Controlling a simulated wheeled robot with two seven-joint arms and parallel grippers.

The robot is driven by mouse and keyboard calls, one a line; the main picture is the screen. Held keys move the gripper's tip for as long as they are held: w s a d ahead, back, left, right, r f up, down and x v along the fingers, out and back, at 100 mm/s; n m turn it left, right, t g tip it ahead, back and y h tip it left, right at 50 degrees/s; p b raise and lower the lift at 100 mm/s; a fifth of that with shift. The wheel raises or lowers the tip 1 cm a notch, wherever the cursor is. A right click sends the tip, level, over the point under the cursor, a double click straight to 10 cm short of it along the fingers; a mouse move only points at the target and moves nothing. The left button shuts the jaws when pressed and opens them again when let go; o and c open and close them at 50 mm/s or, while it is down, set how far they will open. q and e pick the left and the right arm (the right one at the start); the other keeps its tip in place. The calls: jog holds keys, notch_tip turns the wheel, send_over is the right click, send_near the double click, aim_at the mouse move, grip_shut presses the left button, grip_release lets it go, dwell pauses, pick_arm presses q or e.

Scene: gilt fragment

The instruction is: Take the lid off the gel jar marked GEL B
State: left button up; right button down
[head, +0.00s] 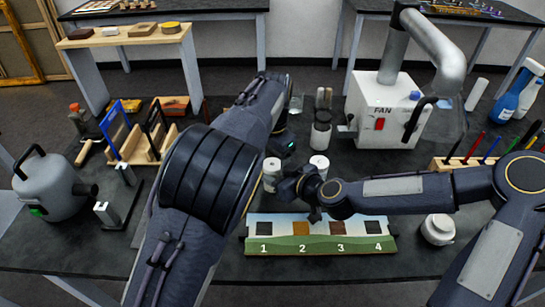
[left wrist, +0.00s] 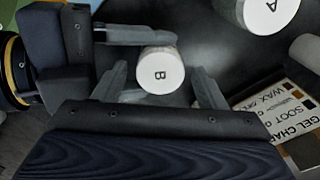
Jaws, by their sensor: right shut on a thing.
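The GEL B jar (left wrist: 160,72) shows from above in the left wrist view, its white lid marked B. A small pale jar (head: 271,170) between my arms in the head view looks like the same one. My left gripper (left wrist: 161,80) is open, its fingers on either side of the lid with gaps showing. My right gripper (head: 283,185) reaches in from the right and is shut on the jar; one of its fingers lies along the jar's side in the left wrist view. The left fingertips are hidden in the head view. The lid appears to be on the jar.
A jar marked A (left wrist: 268,12) stands close by, with a gel chart card (left wrist: 275,110) beside it. Another white-lidded jar (head: 319,166) stands behind my right gripper. A numbered board (head: 320,246) lies in front. A fan unit (head: 385,110) stands at the back right.

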pick_arm(q)
jog(key=c, duration=1)
jog(key=n, duration=0.3)
jog(key=o, duration=1.1)
jog(key=shift+r, duration=0.1)
notch_tip(320, 180, up, 4)
jog(key=shift+r, duration=0.15)
notch_tip(320, 180, up, 3)
jog(key=m, duration=0.2)
jog(key=shift+r+m, duration=0.1)
jog(key=shift+m, duration=0.3)
jog(key=shift+c, duration=0.3)
notch_tip(320, 180, down, 8)
jog(key=shift+r, duration=0.15)
jog(key=shift+c, duration=0.4)
